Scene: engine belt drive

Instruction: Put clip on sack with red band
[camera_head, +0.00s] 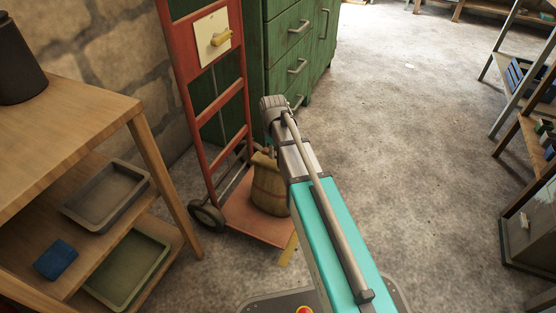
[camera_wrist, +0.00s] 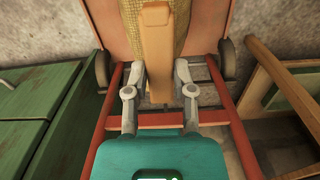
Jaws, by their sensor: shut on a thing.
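My gripper (camera_wrist: 159,78) is shut on a tan-orange clip (camera_wrist: 156,45), a long flat piece held between the fingertips. A burlap sack (camera_wrist: 182,28) is behind the clip in the wrist view, and the clip covers its middle; I cannot tell whether they touch. In the head view the sack (camera_head: 269,190) stands on the base plate of a red hand truck (camera_head: 216,104), partly behind my arm. No red band can be made out on the sack. My gripper is hidden behind my arm in the head view.
A yellow piece (camera_head: 221,38) is on a pale panel on the hand truck. A green cabinet (camera_head: 294,50) stands behind it. A wooden shelf (camera_head: 75,120) with trays is at the left. More shelves line the right; the floor (camera_head: 420,150) between is clear.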

